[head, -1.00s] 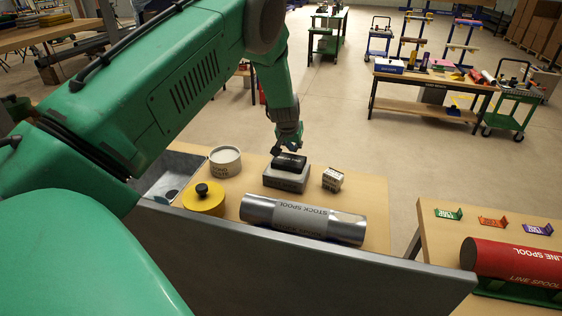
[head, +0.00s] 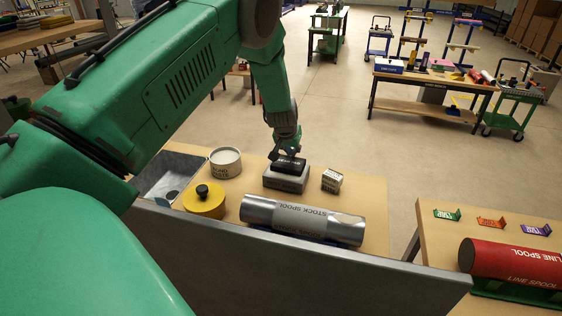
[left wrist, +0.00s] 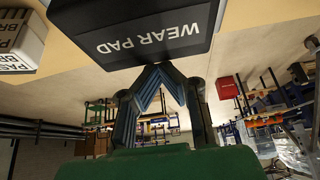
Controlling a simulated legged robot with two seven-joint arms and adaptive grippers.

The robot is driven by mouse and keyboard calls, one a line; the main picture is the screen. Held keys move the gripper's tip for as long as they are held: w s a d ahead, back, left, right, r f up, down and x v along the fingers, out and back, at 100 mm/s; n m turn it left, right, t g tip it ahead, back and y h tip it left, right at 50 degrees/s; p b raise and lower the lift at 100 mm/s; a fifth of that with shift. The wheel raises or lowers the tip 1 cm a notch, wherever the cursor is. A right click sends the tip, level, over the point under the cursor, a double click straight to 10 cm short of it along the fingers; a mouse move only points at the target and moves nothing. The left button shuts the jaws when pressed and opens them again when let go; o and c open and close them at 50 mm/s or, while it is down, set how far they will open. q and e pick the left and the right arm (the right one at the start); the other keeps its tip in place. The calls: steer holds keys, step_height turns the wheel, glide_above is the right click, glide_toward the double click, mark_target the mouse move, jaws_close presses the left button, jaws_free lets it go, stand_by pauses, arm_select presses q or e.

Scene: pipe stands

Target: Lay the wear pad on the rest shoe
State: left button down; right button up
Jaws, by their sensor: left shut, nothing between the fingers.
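My left gripper (head: 286,155) is at the pad's far left edge in the head view. In the wrist view its fingertips (left wrist: 160,70) meet right by the pad's edge, with nothing between them; I cannot tell if they touch it. No label marks the grey block as the rest shoe. My right gripper is out of view.
A small labelled box (head: 332,180) stands right of the grey block. A grey panel (head: 310,262) edges the front. A red line spool (head: 512,262) lies on the right table.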

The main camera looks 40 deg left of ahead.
arm_select(q)
steer(key=shift+s+d, duration=0.2)
steer(key=shift+s, duration=0.2)
steer(key=shift+s+d, duration=0.1)
steer(key=shift+s, duration=0.05)
stand_by(0.4)
steer(key=shift+w+a, duration=0.2)
steer(key=shift+w, duration=0.2)
steer(key=shift+r+p, duration=2.05)
steer(key=shift+r, duration=0.45)
